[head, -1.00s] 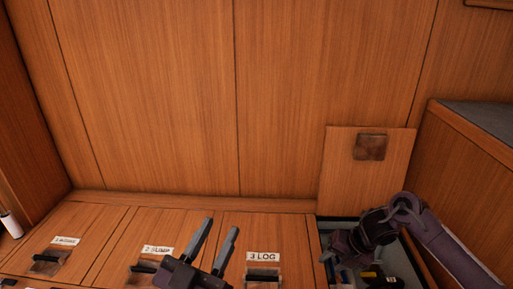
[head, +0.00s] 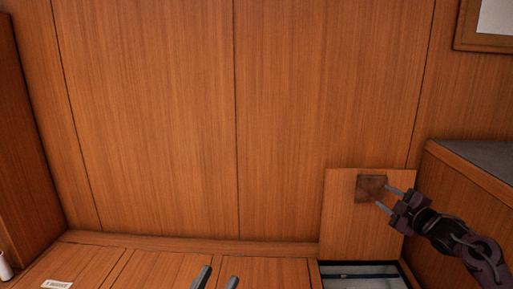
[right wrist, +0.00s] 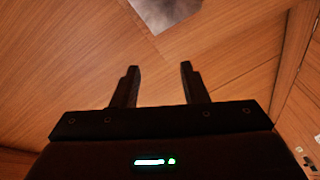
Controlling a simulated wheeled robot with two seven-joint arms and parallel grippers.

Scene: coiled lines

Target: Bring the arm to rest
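My right gripper (head: 392,203) is raised at the right, in front of the upright open lid (head: 345,215) and near the lid's square metal pull plate (head: 370,188). Its two fingers stand apart with nothing between them. The right wrist view also shows this gripper (right wrist: 158,85) empty, with wood panelling beyond it. My left gripper (head: 216,280) shows only as two fingertips at the bottom edge of the head view. They stand apart, and no object shows between them.
The open compartment (head: 365,272) below the lid shows only its far part. Closed wooden lids (head: 160,268) lie to its left, one with a white label (head: 57,284). A grey-topped wooden cabinet (head: 470,170) stands at the right. A wood-panelled wall rises behind.

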